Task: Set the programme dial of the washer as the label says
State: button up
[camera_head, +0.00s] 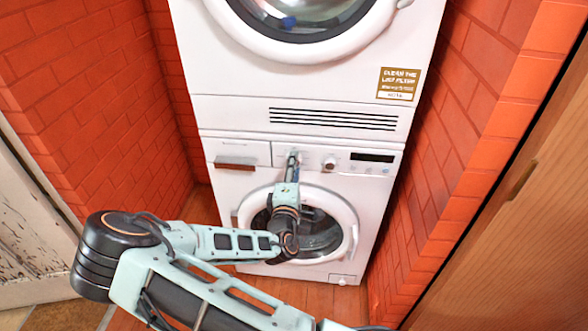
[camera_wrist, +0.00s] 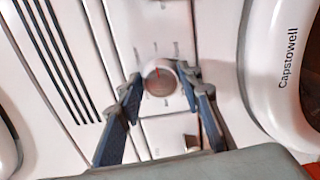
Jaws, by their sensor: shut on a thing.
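The washer (camera_head: 226,180) is the white lower machine of a stack. In the wrist view its round programme dial (camera_wrist: 160,88) sits between the two fingers of my gripper (camera_wrist: 161,80), which is shut on it. A red pointer line on the dial points towards the top of that picture, and small marks surround the dial. In the head view my gripper (camera_head: 293,157) reaches the control panel and hides the dial. A brown label with pale print (camera_head: 398,84) is on the upper machine; its top lines seem to read "CLEAN THE LINT FILTER", the smaller text is unclear.
A small round knob (camera_head: 330,164) and a dark display (camera_head: 372,158) are right of my gripper. A brown strip (camera_head: 235,164) is on the drawer front. The washer door (camera_head: 348,222) is below. Red brick walls (camera_head: 100,90) close in both sides.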

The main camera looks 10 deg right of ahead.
jog(key=shift+a+f+m+b, duration=0.15)
jog(key=shift+m+b, duration=2.7)
jog(key=shift+m, duration=1.8)
jog(key=shift+f+m+b, duration=0.15)
jog(key=shift+m+b, duration=2.7)
jog(key=shift+m, duration=1.8)
jog(key=o, duration=1.1)
jog(key=shift+o, duration=0.2)
